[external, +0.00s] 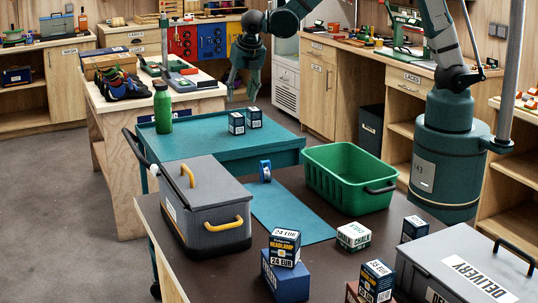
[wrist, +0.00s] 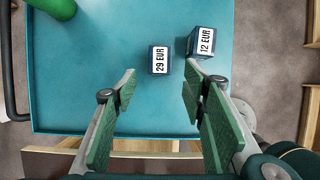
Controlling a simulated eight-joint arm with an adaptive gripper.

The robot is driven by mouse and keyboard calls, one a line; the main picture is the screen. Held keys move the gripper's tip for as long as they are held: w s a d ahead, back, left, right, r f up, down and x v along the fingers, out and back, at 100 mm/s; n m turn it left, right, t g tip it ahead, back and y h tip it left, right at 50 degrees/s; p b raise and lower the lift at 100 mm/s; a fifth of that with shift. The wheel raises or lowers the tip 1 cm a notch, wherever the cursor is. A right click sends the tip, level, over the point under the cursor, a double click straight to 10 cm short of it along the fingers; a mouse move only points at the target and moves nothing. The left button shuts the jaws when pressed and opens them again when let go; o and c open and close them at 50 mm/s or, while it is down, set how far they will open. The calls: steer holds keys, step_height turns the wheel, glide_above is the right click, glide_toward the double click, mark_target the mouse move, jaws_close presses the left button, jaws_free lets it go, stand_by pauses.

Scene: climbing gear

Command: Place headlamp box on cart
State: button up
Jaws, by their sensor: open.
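A box (external: 285,248) labelled "HEADLAMP" and "24 EUR" stands on a blue box (external: 286,277) at the front of the dark table. The teal cart (external: 200,146) stands behind that table and fills much of the wrist view (wrist: 110,45). Two small dark boxes are on the cart: one marked 29 EUR (wrist: 159,60) and one marked 12 EUR (wrist: 202,42). Their product names are not readable. My gripper (external: 243,96) is open and empty above the cart's far side. In the wrist view its fingers (wrist: 160,80) point toward the two boxes, with nothing between them.
A green bottle (external: 163,110) stands on the cart's left. A grey toolbox (external: 203,207), a green basket (external: 345,180), a blue tape roll (external: 265,171), a chalk box (external: 353,236) and a grey delivery case (external: 470,266) crowd the dark table. The cart's front middle is clear.

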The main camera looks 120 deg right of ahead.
steer(key=shift+a, duration=0.1)
steer(key=s+a+r+m+t, duration=0.1)
steer(key=s+a+r+m, duration=0.2)
steer(key=a, duration=0.4)
steer(key=a+r+m+t+y, duration=0.1)
steer(key=a+r+m, duration=0.1)
steer(key=a+r, duration=0.5)
steer(key=s+a+r+m+t, duration=0.2)
steer(key=a+r+m, duration=0.1)
steer(key=a, duration=0.5)
steer(key=s+a+r+m+t+y, duration=0.1)
steer(key=s+a+m, duration=0.4)
steer(key=s+a, duration=0.3)
steer(key=s+a+r+m+t+y, duration=0.2)
steer(key=s+a+m, duration=0.3)
steer(key=a, duration=0.8)
steer(key=shift+s+a, duration=0.4)
steer(key=shift+s, duration=1.2)
steer(key=shift+f, duration=0.1)
